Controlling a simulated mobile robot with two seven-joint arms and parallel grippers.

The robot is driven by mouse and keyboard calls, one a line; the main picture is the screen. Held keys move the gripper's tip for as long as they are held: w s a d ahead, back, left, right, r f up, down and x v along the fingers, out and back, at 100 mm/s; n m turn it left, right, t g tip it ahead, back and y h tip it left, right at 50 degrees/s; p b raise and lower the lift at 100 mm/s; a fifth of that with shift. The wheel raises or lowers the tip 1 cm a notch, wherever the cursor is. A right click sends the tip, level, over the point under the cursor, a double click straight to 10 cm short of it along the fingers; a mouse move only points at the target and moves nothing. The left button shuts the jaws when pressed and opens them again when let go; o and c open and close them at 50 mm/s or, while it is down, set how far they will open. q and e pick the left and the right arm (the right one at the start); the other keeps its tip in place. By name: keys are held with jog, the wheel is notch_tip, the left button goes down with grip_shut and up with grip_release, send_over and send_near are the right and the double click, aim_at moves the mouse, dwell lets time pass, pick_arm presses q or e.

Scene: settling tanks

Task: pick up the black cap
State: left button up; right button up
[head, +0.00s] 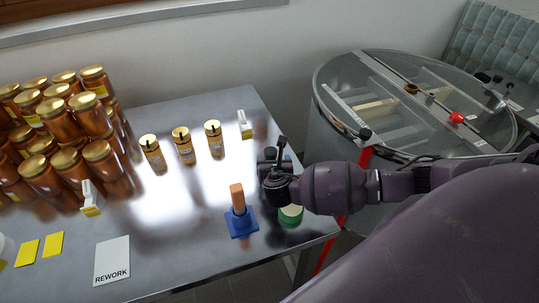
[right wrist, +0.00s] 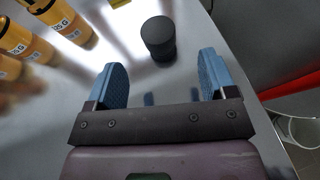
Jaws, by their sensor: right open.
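The black cap (right wrist: 158,38) is a short dark cylinder standing upright on the steel table in the right wrist view. My right gripper (right wrist: 163,62) is open, with blue-padded fingers spread wide. The cap stands just beyond the fingertips, between their lines, and neither finger appears to touch it. In the head view my right gripper (head: 273,160) is low over the table's right part. There the gripper largely hides the cap, and I cannot clearly tell the two apart. My left gripper is not in view.
A blue holder (head: 241,226) with an orange-brown peg and a green round item (head: 290,215) stand close to the gripper. Three small jars (head: 184,146) stand to the left, with many large jars (head: 62,120) beyond. A REWORK card (head: 112,262) lies in front. A round tank (head: 410,105) is right.

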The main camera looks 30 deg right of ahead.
aim_at(271, 153)
jog(key=x, duration=0.2)
jog(key=shift+w+d+f, duration=0.15)
jog(key=shift+w+d, duration=0.05)
jog(key=shift+w, duration=0.05)
jog(key=shift+a+x, duration=0.2)
jog(key=shift+x, duration=2.4)
jog(key=shift+w, duration=0.1)
jog(key=shift+c, duration=0.3)
jog(key=c, duration=1)
notch_tip(271, 153, up, 20)
jog(key=shift+p, duration=0.45)
jog(key=shift+y, duration=0.3)
